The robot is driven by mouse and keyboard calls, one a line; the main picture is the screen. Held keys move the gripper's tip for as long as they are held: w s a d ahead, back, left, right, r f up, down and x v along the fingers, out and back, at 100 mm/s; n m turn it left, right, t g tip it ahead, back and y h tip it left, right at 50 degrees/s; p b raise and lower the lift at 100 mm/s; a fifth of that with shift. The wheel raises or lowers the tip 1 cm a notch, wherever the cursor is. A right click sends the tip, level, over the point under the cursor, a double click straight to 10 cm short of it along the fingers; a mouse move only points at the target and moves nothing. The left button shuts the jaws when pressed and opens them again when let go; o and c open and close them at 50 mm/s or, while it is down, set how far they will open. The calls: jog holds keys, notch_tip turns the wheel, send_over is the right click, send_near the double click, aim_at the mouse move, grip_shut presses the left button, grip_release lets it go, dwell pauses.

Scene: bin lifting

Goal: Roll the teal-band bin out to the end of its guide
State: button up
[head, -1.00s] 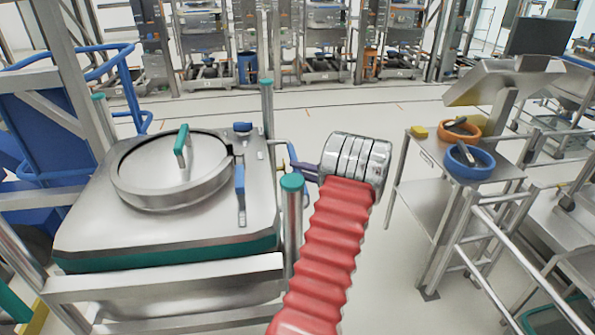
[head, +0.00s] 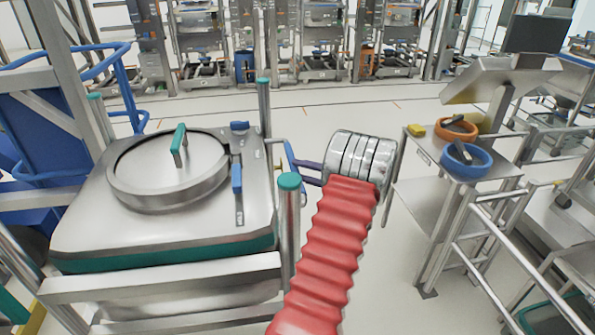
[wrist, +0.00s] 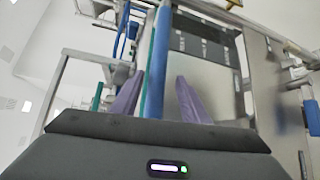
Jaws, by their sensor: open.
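The teal-band bin (head: 75,235) is a steel box with a round lid, a teal lid handle (head: 179,143) and a teal band low on its front. It sits in a steel frame at left in the head view. A blue bar handle (head: 289,158) is on its right side. My gripper (head: 298,172) is beside this handle, its purple fingers pointing left. In the wrist view my gripper (wrist: 160,76) is open, with the blue bar (wrist: 156,75) between its fingers. I cannot tell whether either finger touches the bar. The guide cannot be made out clearly.
A teal-capped post (head: 289,185) stands close to my gripper. A steel side table (head: 440,150) at right holds an orange ring (head: 458,128) and a blue ring (head: 466,160). Open floor lies between the bin frame and the table.

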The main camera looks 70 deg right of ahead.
jog(key=v, duration=1.1)
jog(key=shift+s, duration=0.15)
jog(key=shift+a, duration=0.15)
